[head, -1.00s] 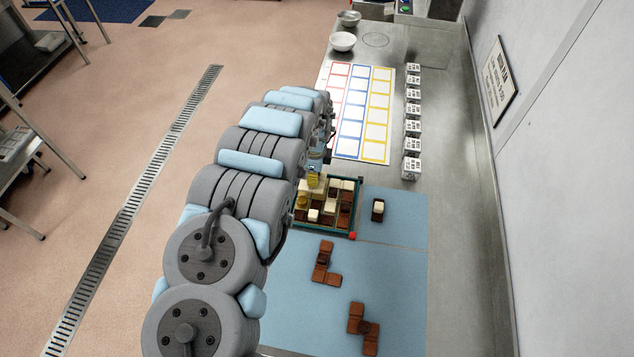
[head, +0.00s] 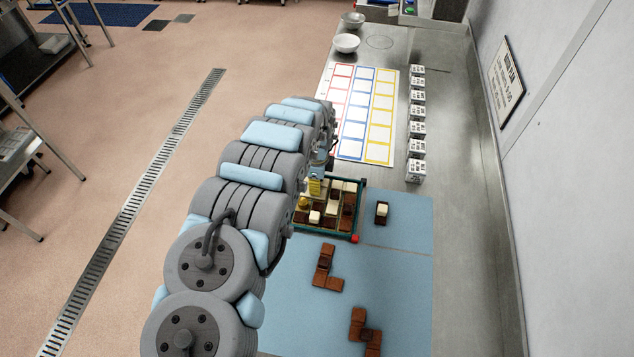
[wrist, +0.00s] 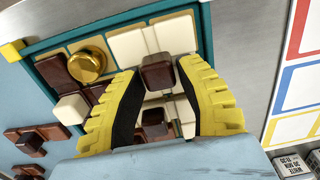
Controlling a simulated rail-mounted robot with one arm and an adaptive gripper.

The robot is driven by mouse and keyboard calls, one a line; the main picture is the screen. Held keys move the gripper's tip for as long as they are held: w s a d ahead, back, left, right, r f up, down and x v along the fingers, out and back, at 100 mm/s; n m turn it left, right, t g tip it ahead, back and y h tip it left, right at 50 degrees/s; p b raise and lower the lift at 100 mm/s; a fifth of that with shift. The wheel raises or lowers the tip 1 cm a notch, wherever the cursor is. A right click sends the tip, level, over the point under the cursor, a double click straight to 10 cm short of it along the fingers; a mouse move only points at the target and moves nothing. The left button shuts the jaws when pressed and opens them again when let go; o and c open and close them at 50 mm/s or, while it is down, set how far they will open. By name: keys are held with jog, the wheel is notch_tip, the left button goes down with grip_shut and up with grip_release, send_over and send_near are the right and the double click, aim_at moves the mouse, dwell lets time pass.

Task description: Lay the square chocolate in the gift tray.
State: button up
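The gift tray (head: 357,212) is a teal-rimmed box with compartments, partly filled with dark, brown and white chocolates. Its teal rim also shows in the wrist view (wrist: 100,32). My gripper (head: 316,187) is over the tray's far left part, partly hidden by my arm in the head view. In the wrist view its yellow ribbed fingers (wrist: 157,70) close in on both sides of a plain brown square chocolate (wrist: 157,74), which appears held between the tips. White chocolates lie behind it. How high its underside is above the tray floor is hidden.
A gold round piece (wrist: 87,64) lies in the tray beside the left finger. Brown chocolates (head: 325,268) and a white-topped one (head: 382,212) lie on the blue mat (head: 400,275).

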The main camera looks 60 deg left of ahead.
jog(key=shift+o, duration=0.2)
jog(key=shift+r, duration=0.1)
notch_tip(320, 180, up, 12)
jog(key=p, duration=0.3)
dwell(0.6)
dwell(0.6)
